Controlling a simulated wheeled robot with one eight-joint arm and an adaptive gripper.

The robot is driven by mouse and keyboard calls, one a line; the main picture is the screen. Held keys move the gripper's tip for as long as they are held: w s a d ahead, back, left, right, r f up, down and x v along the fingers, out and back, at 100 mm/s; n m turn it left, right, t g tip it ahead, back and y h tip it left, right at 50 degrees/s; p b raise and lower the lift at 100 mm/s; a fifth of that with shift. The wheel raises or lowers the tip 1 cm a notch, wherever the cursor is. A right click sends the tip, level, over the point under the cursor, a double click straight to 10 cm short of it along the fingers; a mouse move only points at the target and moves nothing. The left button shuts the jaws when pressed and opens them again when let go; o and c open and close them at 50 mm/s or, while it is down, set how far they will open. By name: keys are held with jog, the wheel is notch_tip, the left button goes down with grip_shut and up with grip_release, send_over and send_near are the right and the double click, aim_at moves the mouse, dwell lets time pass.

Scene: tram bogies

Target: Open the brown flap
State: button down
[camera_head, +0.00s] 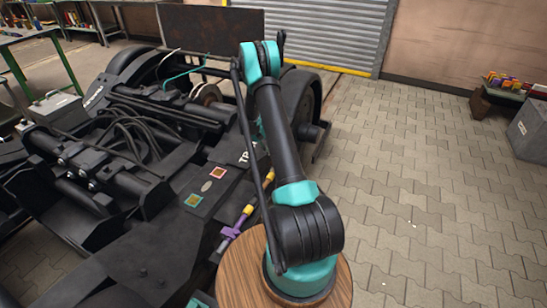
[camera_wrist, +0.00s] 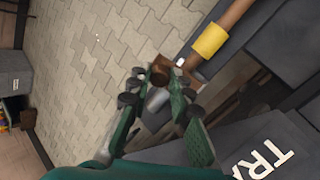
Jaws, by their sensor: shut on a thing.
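In the wrist view, my gripper (camera_wrist: 157,84) has its two green fingers closed around a small brown piece, which appears to be the brown flap (camera_wrist: 161,68). It sits at the fingertips, beside a grey rounded metal part. How far the flap is turned open cannot be told. In the head view, my arm rises from its wooden-topped base and bends over at the top. It hides the gripper and the flap there.
The black tram bogie (camera_head: 130,210) fills the left of the head view. A brown rod with a yellow band (camera_wrist: 210,40) runs close to the gripper in the wrist view. Paved floor (camera_head: 430,180) on the right is clear. A grey box (camera_head: 530,133) stands at the far right.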

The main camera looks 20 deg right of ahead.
jog(key=shift+w+a+g+h, duration=0.2)
jog(key=shift+g+h, duration=0.1)
jog(key=shift+r, duration=0.1)
jog(key=c, duration=1.4)
grip_release()
jog(key=shift+o, duration=0.2)
notch_tip(320, 180, up, 10)
